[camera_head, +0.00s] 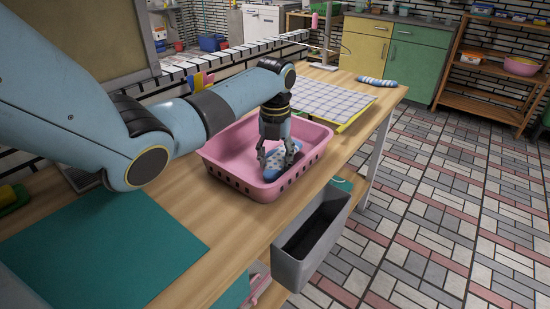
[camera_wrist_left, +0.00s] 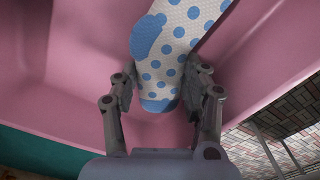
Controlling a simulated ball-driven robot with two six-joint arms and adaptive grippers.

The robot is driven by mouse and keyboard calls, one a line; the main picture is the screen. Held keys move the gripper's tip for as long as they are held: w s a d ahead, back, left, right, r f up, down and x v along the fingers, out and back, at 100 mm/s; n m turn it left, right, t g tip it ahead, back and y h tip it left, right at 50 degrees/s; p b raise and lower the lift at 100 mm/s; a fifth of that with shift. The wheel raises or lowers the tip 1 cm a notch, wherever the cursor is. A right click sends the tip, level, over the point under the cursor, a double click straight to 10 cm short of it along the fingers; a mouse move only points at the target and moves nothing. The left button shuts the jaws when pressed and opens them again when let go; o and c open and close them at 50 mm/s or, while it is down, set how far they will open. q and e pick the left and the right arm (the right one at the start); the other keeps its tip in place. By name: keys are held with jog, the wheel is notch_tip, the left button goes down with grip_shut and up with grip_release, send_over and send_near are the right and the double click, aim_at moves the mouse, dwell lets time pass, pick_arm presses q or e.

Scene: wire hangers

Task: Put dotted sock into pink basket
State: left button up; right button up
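The pink basket (camera_head: 225,160) stands on the wooden table. The dotted sock (camera_head: 272,165), white with blue dots and a blue heel and toe, is inside it at the basket floor. In the left wrist view the sock (camera_wrist_left: 175,65) runs up from between the fingers of my left gripper (camera_wrist_left: 160,92). My left gripper (camera_head: 277,160) reaches down into the basket, with its fingers on both sides of the sock's toe end. The fingers are spread and a gap shows beside the left finger. My right gripper is not in view.
A grey bin (camera_head: 312,240) hangs at the table's front edge. A teal mat (camera_head: 110,245) lies at the left. A white gridded board (camera_head: 325,103) lies behind the basket, with a blue patterned item (camera_head: 376,81) near the table's far end.

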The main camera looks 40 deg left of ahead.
aim_at(275, 162)
pick_arm(q)
jog(key=o, duration=0.4)
jog(key=shift+o, duration=0.2)
notch_tip(275, 162, up, 13)
jog(key=p, duration=0.1)
jog(key=shift+r, duration=0.15)
dwell(0.4)
